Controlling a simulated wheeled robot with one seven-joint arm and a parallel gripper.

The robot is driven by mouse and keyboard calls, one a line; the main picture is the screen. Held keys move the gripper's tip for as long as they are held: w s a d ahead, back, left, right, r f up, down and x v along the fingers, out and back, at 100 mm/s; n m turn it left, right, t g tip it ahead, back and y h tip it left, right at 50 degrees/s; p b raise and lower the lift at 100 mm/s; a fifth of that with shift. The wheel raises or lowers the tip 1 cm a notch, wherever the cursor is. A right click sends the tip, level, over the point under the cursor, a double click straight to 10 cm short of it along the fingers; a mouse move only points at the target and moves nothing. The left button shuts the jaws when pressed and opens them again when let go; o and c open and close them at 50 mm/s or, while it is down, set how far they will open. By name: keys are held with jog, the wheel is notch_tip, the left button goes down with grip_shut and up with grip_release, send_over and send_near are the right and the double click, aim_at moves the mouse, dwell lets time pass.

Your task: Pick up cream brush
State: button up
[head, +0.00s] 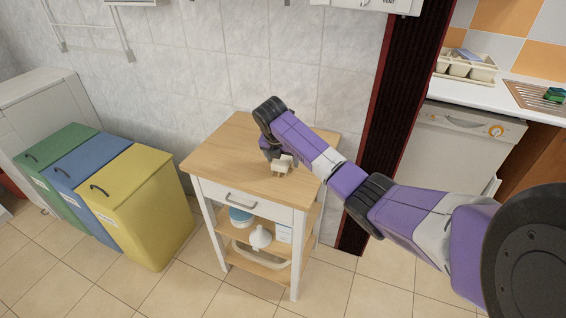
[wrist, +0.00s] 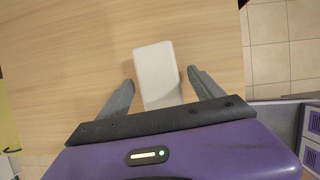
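The cream brush (wrist: 157,72) shows in the wrist view as a pale, smooth block with rounded corners on the wooden top. My gripper (wrist: 160,77) is open, with one finger on each side of the brush and a narrow gap at each fingertip. The near end of the brush is close to the gripper's dark front edge. I cannot tell the exact height of the fingers over the top. In the head view a small cream shape, seemingly the brush (head: 283,164), shows on the trolley beside my wrist, partly hidden.
The wooden-topped trolley (head: 222,152) is otherwise clear on top; its lower shelves hold a white bottle (head: 260,237) and other items. Green, blue and yellow bins (head: 150,215) stand to the left. A dark red-edged column (head: 400,105) and a dishwasher (head: 455,150) are to the right.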

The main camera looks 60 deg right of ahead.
aim_at(282, 158)
jog(key=c, duration=1.4)
jog(key=shift+r, duration=0.2)
jog(key=shift+c, duration=0.2)
notch_tip(282, 158, up, 20)
jog(key=shift+f, duration=0.15)
